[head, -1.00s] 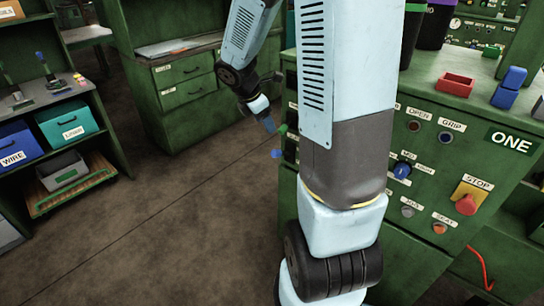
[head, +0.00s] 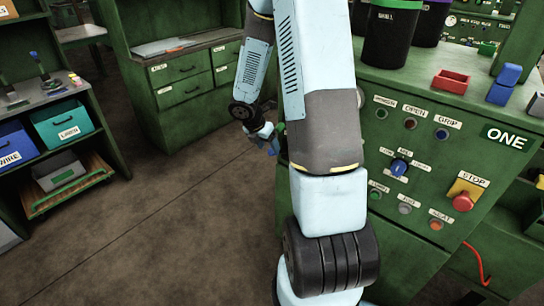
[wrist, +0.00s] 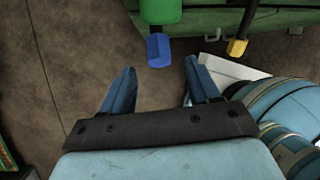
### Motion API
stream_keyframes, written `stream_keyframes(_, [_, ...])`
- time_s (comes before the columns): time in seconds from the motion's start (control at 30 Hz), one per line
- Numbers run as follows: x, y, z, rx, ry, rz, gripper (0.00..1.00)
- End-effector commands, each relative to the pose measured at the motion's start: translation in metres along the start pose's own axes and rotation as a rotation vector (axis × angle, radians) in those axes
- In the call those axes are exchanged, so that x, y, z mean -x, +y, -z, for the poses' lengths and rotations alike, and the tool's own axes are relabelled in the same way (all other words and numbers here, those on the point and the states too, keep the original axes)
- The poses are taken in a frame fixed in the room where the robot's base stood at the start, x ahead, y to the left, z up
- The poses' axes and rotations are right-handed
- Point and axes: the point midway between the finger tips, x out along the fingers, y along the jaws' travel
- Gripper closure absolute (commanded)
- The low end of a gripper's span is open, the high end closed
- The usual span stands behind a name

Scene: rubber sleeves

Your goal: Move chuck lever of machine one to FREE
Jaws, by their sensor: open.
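Machine one is the green cabinet with the ONE plate (head: 505,138) on its front in the head view. In the wrist view a blue-ended lever (wrist: 158,50) with a green upper part hangs just ahead of my gripper (wrist: 160,84). A yellow-ended lever (wrist: 238,47) on a black stem is to its right. I cannot read which one is the chuck lever, or its marks. My gripper is open and empty, the blue end centred beyond the gap between its fingers and apart from them. In the head view my gripper (head: 272,143) is at the machine's left side, partly hidden by my arm.
The front panel has a blue selector knob (head: 399,167), several small buttons and a red stop button (head: 463,202). A red tray (head: 452,81) and dark bins (head: 393,38) stand on top. Green drawers (head: 185,93) are behind; a shelf with teal bin (head: 64,126) is left. Floor between is clear.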

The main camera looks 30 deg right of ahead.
Motion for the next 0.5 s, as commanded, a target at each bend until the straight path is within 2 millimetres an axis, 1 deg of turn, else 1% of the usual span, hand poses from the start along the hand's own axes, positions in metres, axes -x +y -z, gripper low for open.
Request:
stream_keyframes(0.03, [-0.009,0.0,0.001,0.001,0.002,0.002,0.39])
stream_keyframes(0.1, [-0.02,0.0,0.001,0.0,0.003,0.002,0.39])
stream_keyframes(0.3, [-0.048,0.0,0.001,0.0,0.002,0.001,0.39])
stream_keyframes(0.5, [-0.064,0.001,0.001,-0.001,0.001,0.0,0.39])
